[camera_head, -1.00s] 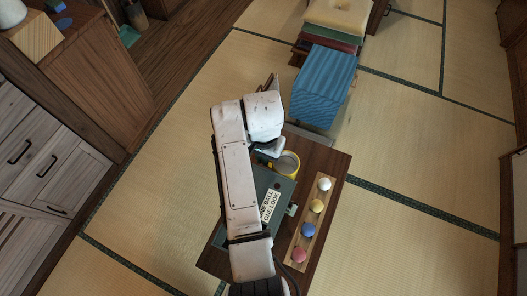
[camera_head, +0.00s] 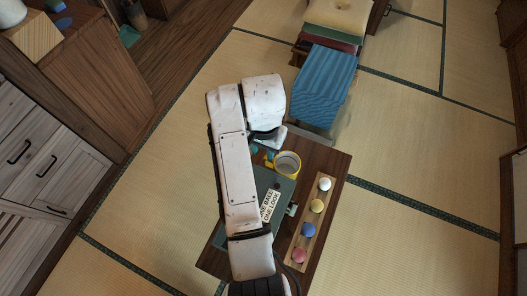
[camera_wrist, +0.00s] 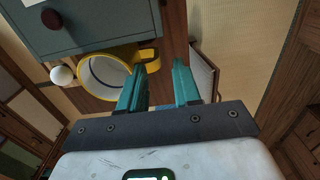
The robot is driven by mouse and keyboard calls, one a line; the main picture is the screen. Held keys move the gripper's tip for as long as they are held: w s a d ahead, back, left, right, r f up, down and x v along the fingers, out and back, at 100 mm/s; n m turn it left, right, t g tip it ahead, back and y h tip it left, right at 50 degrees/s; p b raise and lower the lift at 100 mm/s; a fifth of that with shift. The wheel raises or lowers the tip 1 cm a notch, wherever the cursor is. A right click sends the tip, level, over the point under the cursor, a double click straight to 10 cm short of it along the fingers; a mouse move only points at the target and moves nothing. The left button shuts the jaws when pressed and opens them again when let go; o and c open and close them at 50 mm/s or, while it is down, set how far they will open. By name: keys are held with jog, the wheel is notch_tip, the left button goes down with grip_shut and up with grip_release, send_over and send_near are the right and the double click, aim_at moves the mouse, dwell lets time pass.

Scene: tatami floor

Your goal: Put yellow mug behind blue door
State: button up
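The yellow mug (camera_head: 287,166) stands upright on a small dark wooden table, just to the right of my gripper (camera_head: 262,154). In the wrist view the mug (camera_wrist: 84,82) is left of my fingers, with its handle (camera_wrist: 146,55) near the left fingertip; I cannot tell whether they touch. My gripper (camera_wrist: 165,72) is open, its two teal fingers apart with nothing between them. My arm hides part of the table and of a grey-green box (camera_head: 284,187), whose dark round knob (camera_wrist: 54,18) shows in the wrist view. I cannot make out a blue door.
A wooden tray (camera_head: 309,222) with white, yellow, blue and pink balls lies on the table (camera_head: 337,166) right of the box. A blue-covered block (camera_head: 322,88) stands beyond the table. A pale panel (camera_wrist: 203,75) shows right of my fingers. Tatami floor on the right is clear.

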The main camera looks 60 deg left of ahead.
notch_tip(320, 180, up, 8)
jog(key=p, duration=0.2)
